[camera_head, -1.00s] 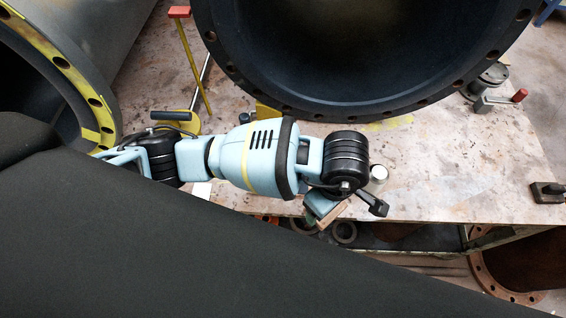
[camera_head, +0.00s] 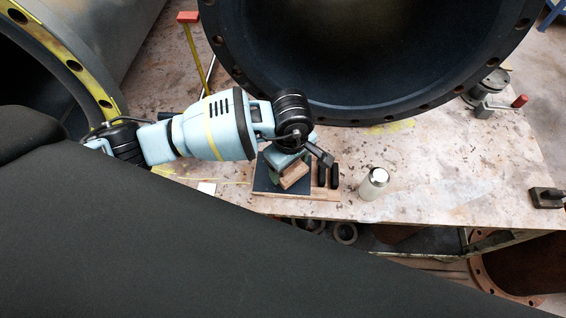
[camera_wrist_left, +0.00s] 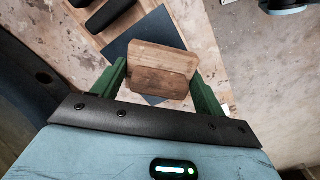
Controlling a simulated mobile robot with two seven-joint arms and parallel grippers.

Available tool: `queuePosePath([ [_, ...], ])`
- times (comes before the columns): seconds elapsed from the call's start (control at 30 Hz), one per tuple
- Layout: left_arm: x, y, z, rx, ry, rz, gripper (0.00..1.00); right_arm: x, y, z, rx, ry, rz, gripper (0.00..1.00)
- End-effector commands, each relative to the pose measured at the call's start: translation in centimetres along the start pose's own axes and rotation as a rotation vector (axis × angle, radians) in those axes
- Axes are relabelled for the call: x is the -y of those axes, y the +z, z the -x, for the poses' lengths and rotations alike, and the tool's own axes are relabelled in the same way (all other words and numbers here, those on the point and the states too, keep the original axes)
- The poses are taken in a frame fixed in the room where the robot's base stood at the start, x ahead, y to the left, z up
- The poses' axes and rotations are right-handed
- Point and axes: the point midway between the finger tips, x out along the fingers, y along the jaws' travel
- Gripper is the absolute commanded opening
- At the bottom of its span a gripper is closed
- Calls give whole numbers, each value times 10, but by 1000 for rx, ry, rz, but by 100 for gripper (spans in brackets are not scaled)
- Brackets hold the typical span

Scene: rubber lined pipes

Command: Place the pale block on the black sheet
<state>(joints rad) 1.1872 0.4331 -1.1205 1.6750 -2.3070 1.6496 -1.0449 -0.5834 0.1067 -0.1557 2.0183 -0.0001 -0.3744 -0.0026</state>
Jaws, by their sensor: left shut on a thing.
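The pale block (camera_head: 296,178) is a light wooden piece held by my left gripper (camera_head: 288,168). In the left wrist view the block (camera_wrist_left: 162,58) sits between the green fingers of the left gripper (camera_wrist_left: 158,76), which is shut on it. The black sheet (camera_head: 267,184) lies flat on the table, partly hidden by the gripper and the block. In the left wrist view the black sheet (camera_wrist_left: 152,27) shows behind the block, so the block is over it. I cannot tell whether the block touches the sheet. My right gripper is out of view.
A wooden board (camera_head: 318,196) with black pieces (camera_head: 328,175) lies beside the sheet. A white bottle (camera_head: 373,184) stands to the right. A large flanged pipe (camera_head: 360,112) rises behind.

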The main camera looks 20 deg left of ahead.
Motion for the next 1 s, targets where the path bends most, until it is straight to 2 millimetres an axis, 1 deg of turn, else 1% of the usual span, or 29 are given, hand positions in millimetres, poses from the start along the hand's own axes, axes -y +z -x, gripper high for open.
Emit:
queuePosePath([
  [0.17,-1,-27,-1,-3,2,7,32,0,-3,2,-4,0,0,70],
  [0.3,-1,-25,-25,1,-1,2,32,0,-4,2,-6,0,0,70],
  [0.4,-1,-25,-34,0,1,3,32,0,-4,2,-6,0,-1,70],
  [0.73,-2,-25,-37,-1,2,2,32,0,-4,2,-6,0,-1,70],
  [0.87,-1,-25,-41,-1,1,2,32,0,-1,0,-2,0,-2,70],
  [0.9,-1,-25,-41,-1,0,2,76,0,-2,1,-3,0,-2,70],
  [1.0,-1,-25,-40,-1,0,2,89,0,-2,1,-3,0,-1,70],
])
